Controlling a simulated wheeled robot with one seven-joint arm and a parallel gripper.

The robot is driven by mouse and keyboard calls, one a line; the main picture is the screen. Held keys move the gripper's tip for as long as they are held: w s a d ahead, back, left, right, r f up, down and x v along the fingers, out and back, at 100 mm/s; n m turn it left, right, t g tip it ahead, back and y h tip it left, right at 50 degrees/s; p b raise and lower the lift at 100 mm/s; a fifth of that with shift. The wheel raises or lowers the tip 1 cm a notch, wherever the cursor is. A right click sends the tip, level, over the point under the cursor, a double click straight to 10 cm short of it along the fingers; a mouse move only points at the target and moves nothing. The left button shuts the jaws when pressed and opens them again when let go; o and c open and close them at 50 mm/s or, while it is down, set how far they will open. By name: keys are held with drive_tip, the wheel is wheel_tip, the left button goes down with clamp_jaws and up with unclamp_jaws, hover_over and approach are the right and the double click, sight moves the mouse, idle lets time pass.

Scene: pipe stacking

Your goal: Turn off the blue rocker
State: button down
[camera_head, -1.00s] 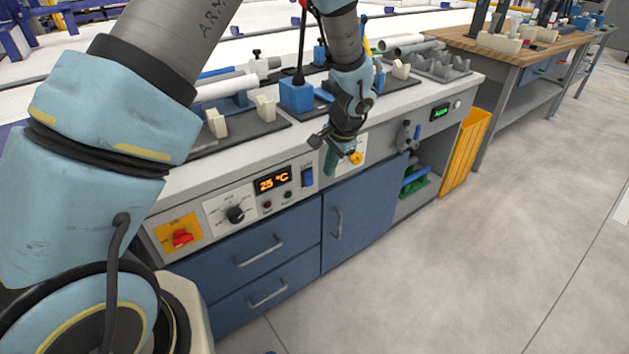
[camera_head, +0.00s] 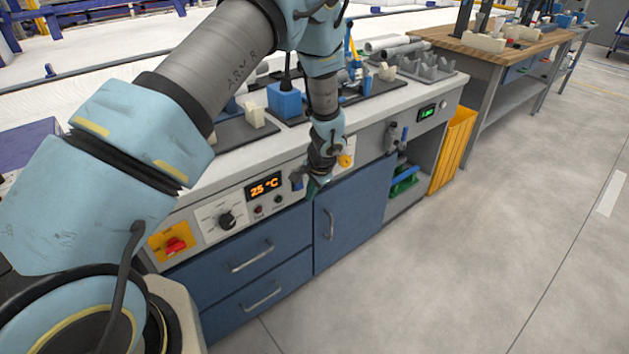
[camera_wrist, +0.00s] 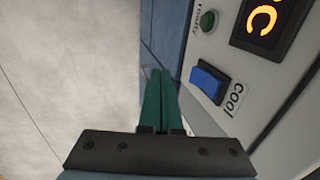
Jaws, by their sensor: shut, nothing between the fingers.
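The blue rocker (camera_wrist: 208,84) sits on the grey front panel, beside the printed word "Cool" in the wrist view. In the head view the rocker (camera_head: 297,180) shows just left of my gripper (camera_head: 316,188). My gripper is shut and empty, and its green fingers also show in the wrist view (camera_wrist: 158,78). There the fingers lie to the left of the rocker, near the panel's lower edge, with a visible gap between them and the rocker. I cannot tell how far the fingertips stand from the panel in depth.
An orange temperature display (camera_head: 265,187), a black knob (camera_head: 227,220) and a red switch (camera_head: 175,245) on a yellow plate are left of the rocker. A yellow knob (camera_head: 346,160) is to the right. Blue drawers with handles (camera_head: 252,256) are below. The floor in front is clear.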

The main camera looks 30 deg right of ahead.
sight(302, 187)
drive_tip(key=w, duration=0.2)
drive_tip(key=w+p, duration=0.1)
drive_tip(key=shift+w+a+f, duration=0.15)
drive_tip(key=shift+a, duration=0.15)
drive_tip(key=b, duration=0.1)
drive_tip(key=t+b, duration=0.1)
drive_tip(key=b, duration=0.1)
drive_tip(key=shift+w+a+f, duration=0.1)
drive_tip(key=shift+w+f, duration=0.1)
drive_tip(key=shift+w, duration=0.15)
drive_tip(key=shift+r, duration=0.1)
